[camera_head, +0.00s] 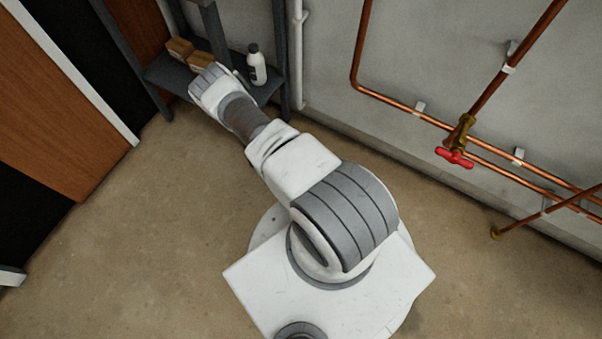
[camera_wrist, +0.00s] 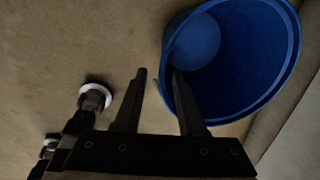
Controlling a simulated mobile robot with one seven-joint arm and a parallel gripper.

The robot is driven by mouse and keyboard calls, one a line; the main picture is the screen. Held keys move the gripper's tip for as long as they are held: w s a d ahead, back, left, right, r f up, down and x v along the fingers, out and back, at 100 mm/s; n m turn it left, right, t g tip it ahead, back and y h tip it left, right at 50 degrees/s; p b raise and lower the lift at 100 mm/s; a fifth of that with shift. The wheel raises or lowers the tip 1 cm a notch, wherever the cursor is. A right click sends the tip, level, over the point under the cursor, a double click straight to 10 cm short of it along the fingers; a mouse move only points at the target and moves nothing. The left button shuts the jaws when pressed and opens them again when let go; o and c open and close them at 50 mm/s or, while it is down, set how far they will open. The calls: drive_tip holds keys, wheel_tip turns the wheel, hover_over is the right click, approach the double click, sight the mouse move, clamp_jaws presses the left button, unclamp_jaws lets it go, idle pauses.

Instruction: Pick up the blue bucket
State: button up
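The blue bucket (camera_wrist: 235,50) fills the upper right of the wrist view. Its open mouth faces the camera and the inside shows. My gripper (camera_wrist: 159,73) is open, with a clear gap between its two dark fingers. The bucket's left rim lies between the fingers in the picture. The right finger overlaps the bucket's mouth and the left finger is outside it over the floor. I cannot tell whether either finger touches the wall. In the head view the bucket does not show and my gripper is hidden behind my arm.
A dark shelf (camera_head: 165,76) holds cardboard boxes (camera_head: 180,48) and a white bottle (camera_head: 257,66), close to my arm. Copper pipes with a red valve handle (camera_head: 455,158) run along the right wall. A dark fitting with a white collar (camera_wrist: 94,87) stands left of my fingers.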

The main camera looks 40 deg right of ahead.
drive_tip(key=f+b, duration=0.1)
drive_tip(key=f, duration=0.1)
drive_tip(key=d+f+b, duration=0.1)
drive_tip(key=f, duration=0.1)
drive_tip(key=f+b, duration=0.2)
drive_tip(key=f, duration=0.1)
drive_tip(key=shift+d+f, duration=0.1)
drive_tip(key=shift+d, duration=0.05)
clamp_jaws()
idle(1.3)
